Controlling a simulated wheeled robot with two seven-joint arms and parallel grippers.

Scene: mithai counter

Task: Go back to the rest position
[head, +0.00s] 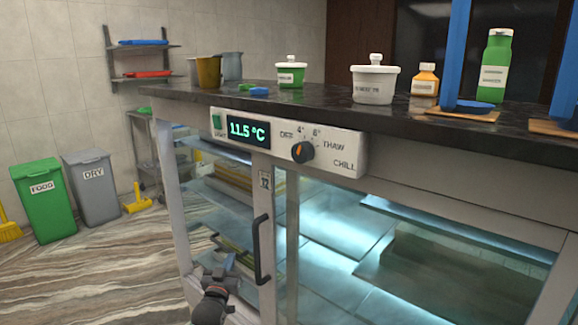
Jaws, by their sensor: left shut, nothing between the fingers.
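My left gripper (221,268) is low in the head view, in front of the chilled display counter. Its fingers are shut with nothing visible between them. It is left of the black door handle (262,250) and apart from it in the picture. My right gripper is not in view. The counter's control panel (288,145) reads 11.5 °C, and its dial (303,151) has an orange mark. The glass door looks closed, though its edge is partly hidden by my gripper.
A green FOOD bin (43,200) and grey DRY bin (93,188) stand left. The striped floor (100,270) is clear in front of them.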

